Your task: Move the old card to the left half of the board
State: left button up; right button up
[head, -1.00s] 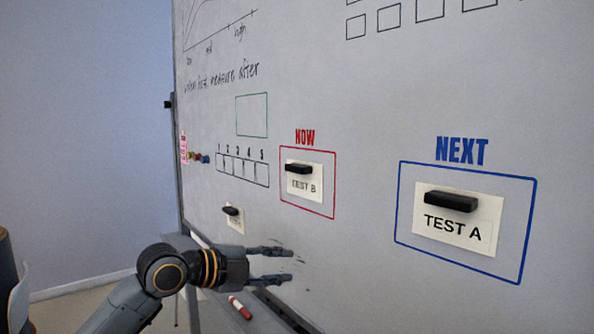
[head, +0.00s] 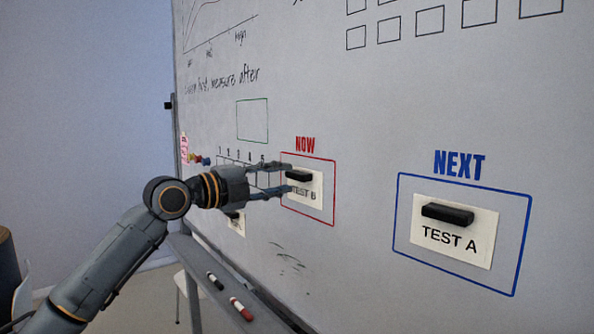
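The TEST B card (head: 311,205) is on the whiteboard inside the red NOW box, with a black magnet handle (head: 299,177) near its top. My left gripper (head: 288,178) is open at the card's left side. One finger is above the handle and one below it; I cannot tell whether they touch it. The TEST A card (head: 440,260) is inside the blue NEXT box, with its own black handle (head: 447,213). A smaller card (head: 237,226) is lower left, partly hidden by my gripper. No card is visibly marked old. My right gripper is out of view.
The whiteboard (head: 360,270) has a green empty box (head: 252,120) and a numbered row partly hidden behind my gripper. Coloured magnets sit at the left edge. The tray below holds a dark marker (head: 215,281) and a red marker (head: 241,309).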

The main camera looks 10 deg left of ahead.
aim_at(308, 185)
pick_arm(q)
jog(key=shift+p+x, duration=0.65)
jog(key=shift+x, duration=0.65)
jog(key=shift+c, duration=0.4)
grip_shut()
